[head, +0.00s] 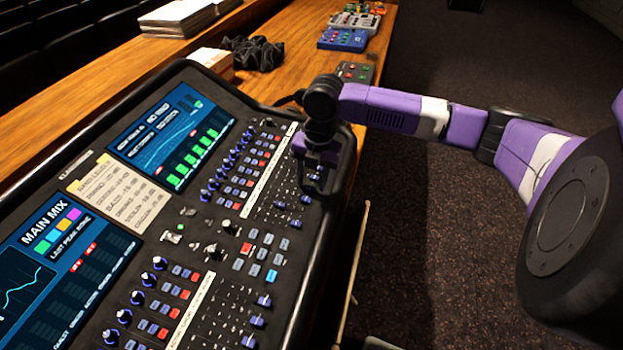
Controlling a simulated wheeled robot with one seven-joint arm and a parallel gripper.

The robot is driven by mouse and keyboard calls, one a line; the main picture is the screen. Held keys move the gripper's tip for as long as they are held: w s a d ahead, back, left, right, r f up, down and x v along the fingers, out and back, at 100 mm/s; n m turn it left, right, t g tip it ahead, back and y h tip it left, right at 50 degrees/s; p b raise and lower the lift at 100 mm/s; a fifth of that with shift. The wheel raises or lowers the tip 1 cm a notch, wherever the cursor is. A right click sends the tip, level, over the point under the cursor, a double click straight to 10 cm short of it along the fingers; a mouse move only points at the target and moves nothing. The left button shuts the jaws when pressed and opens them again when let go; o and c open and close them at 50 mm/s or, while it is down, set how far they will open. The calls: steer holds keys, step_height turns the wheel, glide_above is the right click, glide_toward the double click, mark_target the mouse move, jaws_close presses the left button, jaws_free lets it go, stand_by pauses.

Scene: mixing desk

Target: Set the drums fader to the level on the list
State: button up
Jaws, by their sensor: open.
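The mixing desk (165,330) is black and carries two fader banks with purple caps. The upper bank's caps (280,205) sit near the desk's right edge, and the lower bank's caps (257,320) are nearer the front. Channel labels are too small to read, so I cannot tell which fader is drums. The list (118,195) is a cream paper between the two screens, with lines too blurred to read surely. My gripper (313,182) is open and points down over the far right end of the upper bank. The arm hides part of that bank; I cannot tell whether the fingers touch a cap.
Two lit screens (170,135) and (65,265) flank the list. Rows of knobs and buttons (230,165) lie left of the faders. On the wooden counter (290,60) behind are a dark cloth (252,52), papers (178,17) and effect pedals (343,39). Carpet is clear at right.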

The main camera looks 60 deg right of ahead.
steer(key=shift+f, duration=0.4)
jaws_close()
stand_by(1.2)
